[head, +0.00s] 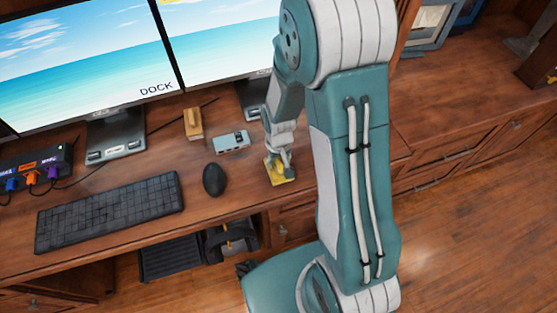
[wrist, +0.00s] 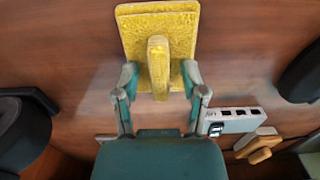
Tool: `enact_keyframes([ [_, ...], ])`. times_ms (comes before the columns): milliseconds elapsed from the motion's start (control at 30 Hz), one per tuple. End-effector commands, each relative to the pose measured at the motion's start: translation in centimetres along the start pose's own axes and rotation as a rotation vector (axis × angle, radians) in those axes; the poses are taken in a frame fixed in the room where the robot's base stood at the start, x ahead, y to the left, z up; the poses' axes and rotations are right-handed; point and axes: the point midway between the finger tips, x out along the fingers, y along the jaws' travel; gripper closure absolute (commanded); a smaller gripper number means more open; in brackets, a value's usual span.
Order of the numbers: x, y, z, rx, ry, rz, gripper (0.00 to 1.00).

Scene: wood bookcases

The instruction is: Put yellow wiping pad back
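The yellow wiping pad (head: 281,171) lies flat on the wooden desk, right of the black mouse. In the wrist view the pad (wrist: 126,24) shows its square yellow base and a raised yellow handle (wrist: 158,60). My gripper (head: 278,160) is directly over the pad, pointing down. In the wrist view my gripper (wrist: 160,78) has its two fingers on either side of the handle, with a visible gap on each side. My gripper looks open and is not closed on the handle. My arm hides part of the desk right of the pad.
A wooden block with a handle (head: 193,124) and a grey box with ports (head: 232,141) stand behind and left of the pad. A mouse (head: 214,179), keyboard (head: 110,211) and two monitors (head: 75,60) occupy the desk. The desk's front edge is close to the pad.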

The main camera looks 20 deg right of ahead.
Motion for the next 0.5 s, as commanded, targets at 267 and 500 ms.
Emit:
enact_keyframes([
  [267,0.2,0.0,0.0,0.000,-0.001,0.000,0.44],
  [500,-2.8,-0.2,-0.1,-0.001,0.007,0.000,0.44],
])
